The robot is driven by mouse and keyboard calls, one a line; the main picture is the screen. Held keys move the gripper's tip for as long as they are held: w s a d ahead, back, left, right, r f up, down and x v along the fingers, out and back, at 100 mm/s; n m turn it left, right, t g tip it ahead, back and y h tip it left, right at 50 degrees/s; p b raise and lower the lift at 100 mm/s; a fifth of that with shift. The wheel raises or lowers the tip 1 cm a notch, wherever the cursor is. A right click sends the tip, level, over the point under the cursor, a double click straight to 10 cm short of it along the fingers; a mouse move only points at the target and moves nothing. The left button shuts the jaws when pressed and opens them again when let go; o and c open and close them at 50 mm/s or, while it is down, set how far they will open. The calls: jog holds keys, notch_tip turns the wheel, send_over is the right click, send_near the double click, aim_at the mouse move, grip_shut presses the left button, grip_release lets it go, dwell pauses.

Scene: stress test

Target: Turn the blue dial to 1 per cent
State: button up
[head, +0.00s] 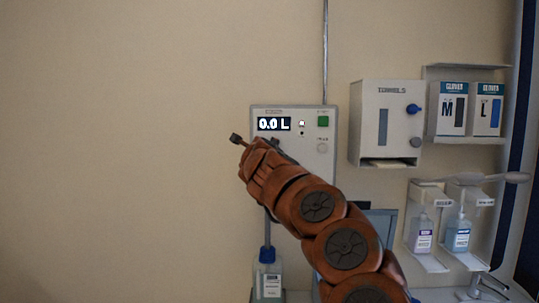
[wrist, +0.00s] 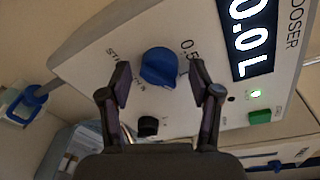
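A blue dial (wrist: 158,68) sits on the front of a white doser box (head: 318,168), which also shows in the wrist view (wrist: 100,60). Print beside the dial includes "0.5"; the rest is partly hidden, and I cannot read its setting. The box's display (wrist: 248,35) reads 0.0 L. My gripper (wrist: 160,74) is open, with one finger on each side of the dial; gaps show between fingers and dial. In the head view my gripper (head: 254,140) is in front of the box's left part and hides the dial.
Below the dial is a small black knob (wrist: 149,126). The wall at left is bare.

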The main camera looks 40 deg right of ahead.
dwell(0.3)
jog(key=v, duration=1.2)
dwell(0.7)
